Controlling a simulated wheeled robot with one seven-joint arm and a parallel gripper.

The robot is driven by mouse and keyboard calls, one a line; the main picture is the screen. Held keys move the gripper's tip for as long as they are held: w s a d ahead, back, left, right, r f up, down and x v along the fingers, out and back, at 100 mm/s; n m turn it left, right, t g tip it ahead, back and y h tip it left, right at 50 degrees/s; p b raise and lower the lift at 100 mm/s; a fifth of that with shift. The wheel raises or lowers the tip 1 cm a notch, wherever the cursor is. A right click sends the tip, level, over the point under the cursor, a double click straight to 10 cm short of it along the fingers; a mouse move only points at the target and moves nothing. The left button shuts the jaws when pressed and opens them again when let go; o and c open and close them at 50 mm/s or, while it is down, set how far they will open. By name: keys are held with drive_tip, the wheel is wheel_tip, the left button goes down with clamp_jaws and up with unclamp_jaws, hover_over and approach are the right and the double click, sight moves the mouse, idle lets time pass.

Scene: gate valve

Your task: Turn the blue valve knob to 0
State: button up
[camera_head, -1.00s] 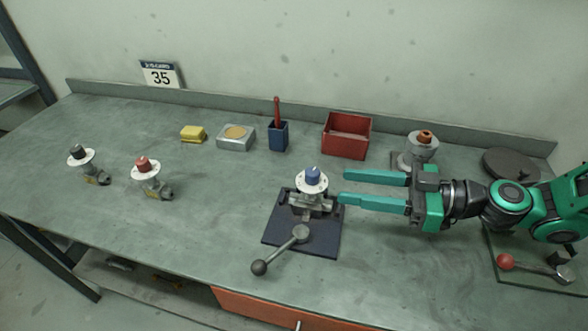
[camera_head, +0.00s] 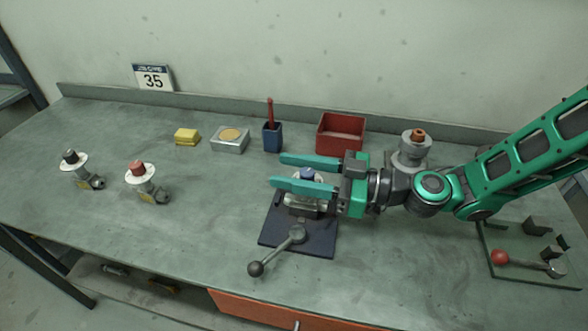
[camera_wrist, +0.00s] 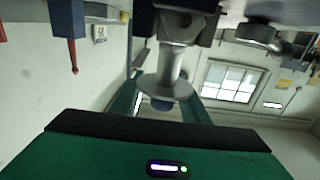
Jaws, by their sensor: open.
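The blue valve knob (camera_head: 307,173) sits on a white dial disc on top of a grey valve, clamped in a dark vise plate (camera_head: 318,240). My gripper (camera_head: 277,171) is open, with its two teal fingers level on either side of the knob, one behind and one in front. The front finger hides part of the dial, so its marks cannot be read. In the wrist view the picture is upside down; the blue knob (camera_wrist: 161,104) and the pale disc (camera_wrist: 166,87) show between the fingers. I cannot tell whether either finger touches the knob.
Valves with a red knob (camera_head: 137,168), a black knob (camera_head: 70,157) and an orange knob (camera_head: 417,135) stand on the bench. The vise lever (camera_head: 283,244) points front left. A red bin (camera_head: 341,137), blue cup (camera_head: 272,138) and silver box (camera_head: 230,141) stand behind.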

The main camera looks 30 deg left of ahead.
drive_tip(key=shift+s+a, duration=0.1)
drive_tip(key=shift+a, duration=0.25)
drive_tip(key=shift+c, duration=0.5)
clamp_jaws()
drive_tip(key=shift+s+d, duration=0.15)
drive_tip(key=shift+d, duration=0.1)
drive_tip(key=shift+w+a+t, duration=0.2)
drive_tip(key=shift+w+t, duration=0.05)
drive_tip(key=shift+t, duration=0.05)
